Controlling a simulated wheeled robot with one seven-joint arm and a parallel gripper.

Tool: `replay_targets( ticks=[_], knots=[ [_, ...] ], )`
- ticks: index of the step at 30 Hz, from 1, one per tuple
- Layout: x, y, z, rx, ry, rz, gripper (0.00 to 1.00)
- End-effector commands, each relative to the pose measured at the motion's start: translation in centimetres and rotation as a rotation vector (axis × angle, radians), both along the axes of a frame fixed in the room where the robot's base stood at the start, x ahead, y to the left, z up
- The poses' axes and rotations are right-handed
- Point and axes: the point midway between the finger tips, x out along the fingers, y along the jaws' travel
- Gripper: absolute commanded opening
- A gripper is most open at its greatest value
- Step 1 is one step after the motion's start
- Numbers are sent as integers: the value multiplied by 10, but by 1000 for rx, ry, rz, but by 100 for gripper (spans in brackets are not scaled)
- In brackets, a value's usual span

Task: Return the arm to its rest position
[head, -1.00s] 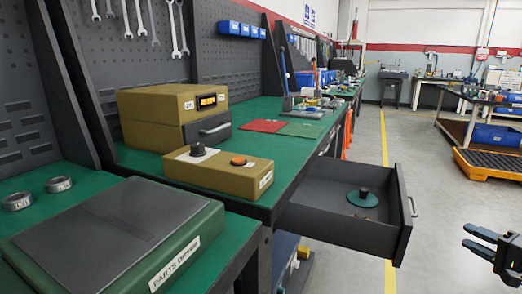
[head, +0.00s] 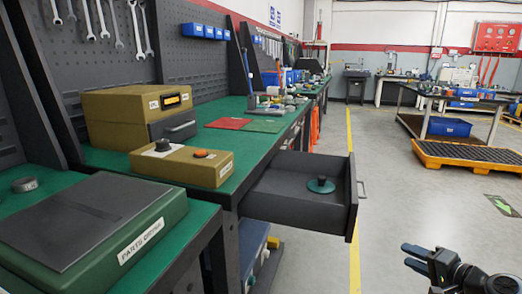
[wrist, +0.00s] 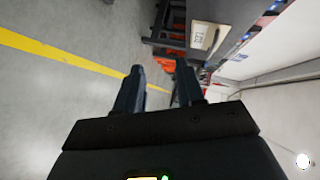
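My gripper (head: 416,257) is at the lower right of the head view, over the grey floor and to the right of the open drawer. Its two fingers stand apart with nothing between them. In the wrist view the two fingers (wrist: 158,88) also show apart and empty, with floor and a bench behind them. My gripper touches nothing that I can see.
An open drawer (head: 283,212) with a dark green knobbed disc (head: 320,185) inside juts from the green bench (head: 222,138). A tan control box (head: 180,163) and a green parts dryer (head: 90,225) stand left. An orange pallet (head: 470,158) lies right. The floor (head: 400,200) between is clear.

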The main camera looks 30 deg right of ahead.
Motion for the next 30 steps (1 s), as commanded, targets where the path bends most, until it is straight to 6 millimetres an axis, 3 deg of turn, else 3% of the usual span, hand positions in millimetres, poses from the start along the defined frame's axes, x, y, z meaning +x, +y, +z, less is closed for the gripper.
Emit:
replay_targets(
  ticks=[5, 9, 15, 23, 30],
  knots=[
    [-4, 50, -40, -63, 105, 5, 38],
    [-18, 106, -72, -164, 211, 22, 38],
    [-52, 181, -95, -356, 325, 75, 38],
    [-107, 268, -83, -641, 381, 190, 38],
    [-159, 334, -37, -908, 334, 323, 38]
  ],
)
